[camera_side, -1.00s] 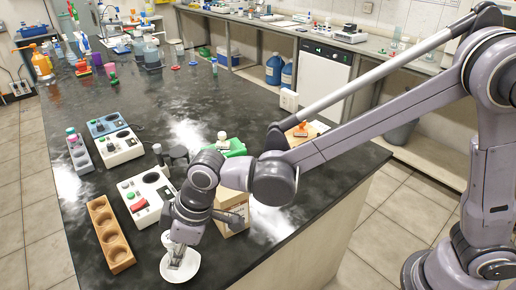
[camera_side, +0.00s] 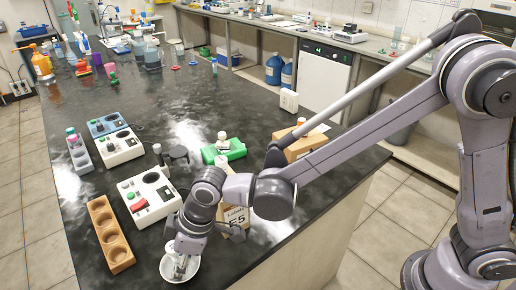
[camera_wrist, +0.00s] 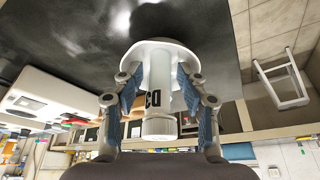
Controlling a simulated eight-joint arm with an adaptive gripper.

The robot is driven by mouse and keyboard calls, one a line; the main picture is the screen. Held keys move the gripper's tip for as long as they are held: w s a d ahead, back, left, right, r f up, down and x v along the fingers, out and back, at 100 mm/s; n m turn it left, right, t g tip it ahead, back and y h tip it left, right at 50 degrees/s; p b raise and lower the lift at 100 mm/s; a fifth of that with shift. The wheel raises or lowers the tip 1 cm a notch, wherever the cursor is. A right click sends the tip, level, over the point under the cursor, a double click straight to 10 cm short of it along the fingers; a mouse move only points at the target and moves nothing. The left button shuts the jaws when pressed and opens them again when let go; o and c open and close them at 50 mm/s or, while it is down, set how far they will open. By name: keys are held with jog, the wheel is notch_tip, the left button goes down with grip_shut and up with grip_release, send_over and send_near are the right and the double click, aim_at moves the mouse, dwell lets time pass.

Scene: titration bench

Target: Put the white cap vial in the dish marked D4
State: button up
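The white cap vial (camera_wrist: 161,85) stands between my fingers in the wrist view, with its cap (camera_wrist: 158,128) toward the camera. It is over or in a round white dish (camera_side: 166,272); the wrist view also shows the dish's rim (camera_wrist: 138,50). I cannot tell if the vial's base touches the dish. Dark marking beside the vial may read D3, but I cannot read it surely. My gripper (camera_wrist: 158,85) has its blue-padded fingers on both sides of the vial, with narrow gaps visible. In the side view my gripper (camera_side: 182,264) is low over the dish and hides much of it.
A wooden block with round holes (camera_side: 110,236) lies left of the dish. A cardboard box marked E5 (camera_side: 238,217) stands close on the right, with a green rack (camera_side: 223,150) behind.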

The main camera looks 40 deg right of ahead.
jog(key=shift+r, duration=0.1)
jog(key=v, duration=1.2)
jog(key=s+d+m+t+h, duration=0.2)
jog(key=d+m, duration=0.3)
jog(key=d, duration=1.1)
jog(key=s+d+m+t+h, duration=0.1)
jog(key=s+d+m, duration=0.3)
jog(key=d, duration=1.3)
jog(key=shift+f+m+t+h, duration=0.25)
jog(key=shift+m+t+h, duration=0.15)
jog(key=shift+m+t, duration=0.55)
